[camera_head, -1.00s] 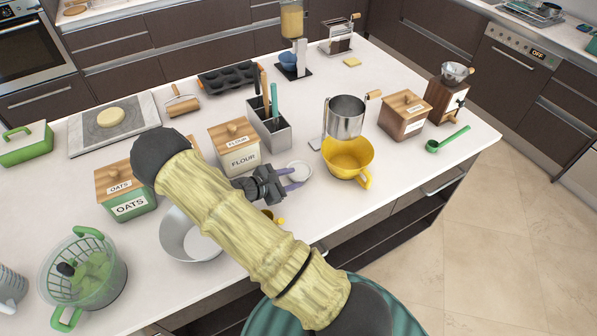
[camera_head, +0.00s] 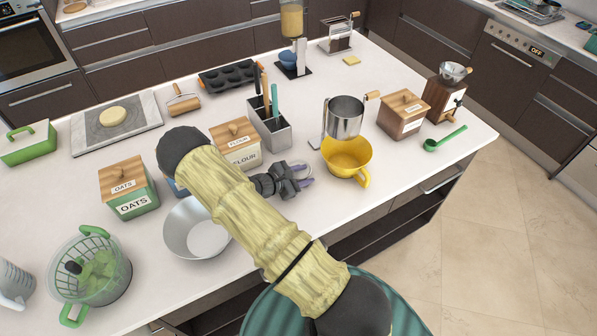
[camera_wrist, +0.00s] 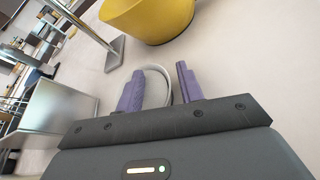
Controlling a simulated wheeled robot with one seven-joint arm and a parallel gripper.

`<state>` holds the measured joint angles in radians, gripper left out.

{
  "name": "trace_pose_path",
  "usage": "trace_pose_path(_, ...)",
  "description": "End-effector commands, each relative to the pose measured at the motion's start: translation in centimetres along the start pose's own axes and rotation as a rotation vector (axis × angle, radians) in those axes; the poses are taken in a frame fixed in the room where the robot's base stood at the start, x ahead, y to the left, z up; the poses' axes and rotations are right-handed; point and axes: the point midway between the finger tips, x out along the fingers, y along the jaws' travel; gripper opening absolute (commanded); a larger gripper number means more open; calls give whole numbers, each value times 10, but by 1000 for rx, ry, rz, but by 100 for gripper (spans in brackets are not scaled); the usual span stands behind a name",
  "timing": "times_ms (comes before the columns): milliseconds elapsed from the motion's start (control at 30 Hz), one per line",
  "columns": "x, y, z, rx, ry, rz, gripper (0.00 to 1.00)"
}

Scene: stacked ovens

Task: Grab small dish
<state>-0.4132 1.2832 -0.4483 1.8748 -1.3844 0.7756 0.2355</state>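The small dish shows in the wrist view as a pale, thin curved rim (camera_wrist: 166,76) between the two purple fingers of my gripper (camera_wrist: 160,70). The lower part of the dish is hidden by the gripper body. In the head view my gripper (camera_head: 303,174) is low over the white counter and covers most of the dish. The fingers are spread apart; I see no firm closure on the dish.
A yellow bowl (camera_head: 348,160) with a handle stands just right of my gripper, under a metal sifter (camera_head: 345,117). A flour box (camera_head: 236,142) and a grey utensil holder (camera_head: 270,130) stand behind. A metal bowl (camera_head: 193,230) is at the left front, near the counter's edge.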

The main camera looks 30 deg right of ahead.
Motion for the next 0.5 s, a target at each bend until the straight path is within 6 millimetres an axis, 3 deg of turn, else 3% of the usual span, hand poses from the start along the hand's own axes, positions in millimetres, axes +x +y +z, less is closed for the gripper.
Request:
trace_pose_path(300,0,0,0,0,0,0,37)
trace_pose_path(500,0,0,0,0,0,0,0)
